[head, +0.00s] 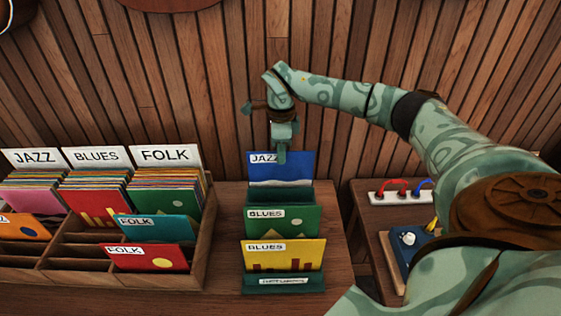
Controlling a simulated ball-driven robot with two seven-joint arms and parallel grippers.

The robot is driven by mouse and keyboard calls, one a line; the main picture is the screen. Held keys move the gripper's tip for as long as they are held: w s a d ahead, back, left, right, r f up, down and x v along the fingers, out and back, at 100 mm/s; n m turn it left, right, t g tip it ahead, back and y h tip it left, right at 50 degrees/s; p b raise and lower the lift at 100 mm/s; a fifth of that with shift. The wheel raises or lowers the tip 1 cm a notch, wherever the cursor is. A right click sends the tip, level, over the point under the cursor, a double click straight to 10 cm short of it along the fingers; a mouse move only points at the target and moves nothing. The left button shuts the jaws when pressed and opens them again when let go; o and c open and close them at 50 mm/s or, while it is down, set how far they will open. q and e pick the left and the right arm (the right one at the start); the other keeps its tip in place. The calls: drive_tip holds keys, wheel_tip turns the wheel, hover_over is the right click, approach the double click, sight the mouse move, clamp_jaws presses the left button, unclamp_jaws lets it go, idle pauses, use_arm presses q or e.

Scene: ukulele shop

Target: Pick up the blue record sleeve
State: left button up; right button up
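The blue record sleeve (298,167), labelled JAZZ, stands upright at the back of a dark green rack (283,286) on the wooden counter. A lighter wave shape runs along its lower part. My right gripper (282,152) points down at the sleeve's top edge, and a finger overlaps the front of the sleeve just right of its label. The other finger is not clearly seen, so I cannot tell whether the gripper grips the sleeve. My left gripper is not in view.
In the same rack stand a green BLUES sleeve (290,222) and a yellow BLUES sleeve (298,257). Left is a wooden crate (205,235) with JAZZ, BLUES and FOLK dividers and many sleeves. Right is a side table with a white strip (385,196) and cables. A slatted wall closes the back.

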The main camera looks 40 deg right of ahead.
sight(281, 176)
wheel_tip(281, 176, down, 3)
drive_tip(key=shift+w+f, duration=0.1)
clamp_jaws()
